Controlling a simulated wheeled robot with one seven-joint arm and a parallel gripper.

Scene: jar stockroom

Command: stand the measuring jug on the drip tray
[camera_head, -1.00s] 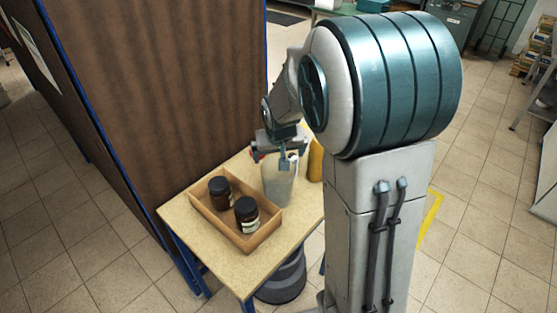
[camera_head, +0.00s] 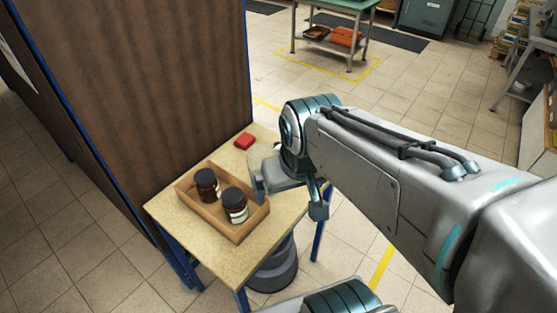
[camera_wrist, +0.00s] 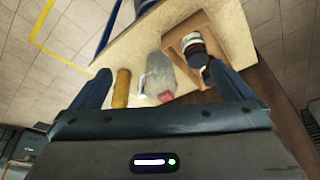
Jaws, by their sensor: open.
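The measuring jug, a pale grey see-through vessel (camera_wrist: 160,76), stands on the wooden table (camera_head: 225,262). In the wrist view it appears between the spread fingers of my open gripper (camera_wrist: 158,68), beyond the tips. Nothing shows held. I cannot make out a drip tray in any view.
A wooden box (camera_head: 238,234) with two dark jars, one (camera_head: 207,186) behind the other (camera_head: 234,206), is left of the jug. A red block (camera_head: 244,141) lies at the back. A yellow bottle (camera_wrist: 122,88) is beside the jug. A brown partition (camera_head: 150,80) borders the table.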

